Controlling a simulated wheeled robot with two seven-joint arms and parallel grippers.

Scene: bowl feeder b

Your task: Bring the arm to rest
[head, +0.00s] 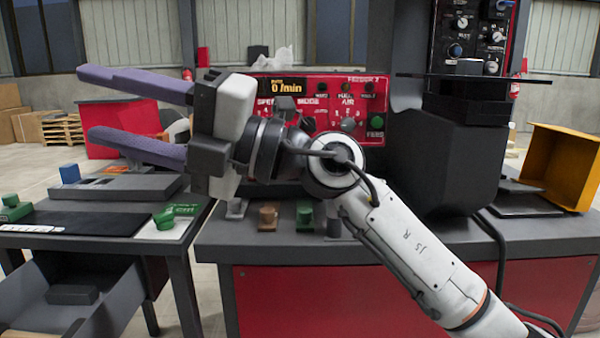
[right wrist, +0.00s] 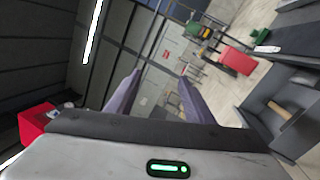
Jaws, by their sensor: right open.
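My right arm comes in from the lower right of the head view, and its gripper (head: 105,105) is raised in front of the red control panel (head: 320,92). Its two purple fingers point left and stand wide apart. Nothing is between them. In the right wrist view the same fingers (right wrist: 160,85) are apart, with only the far room between them. My left gripper is in neither view.
A grey bench (head: 380,240) bears the panel, a dark machine housing (head: 450,150) and a yellow open box (head: 562,165). A left table (head: 100,243) holds green parts and a blue block (head: 69,173). A grey bin (head: 75,295) sits below it.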

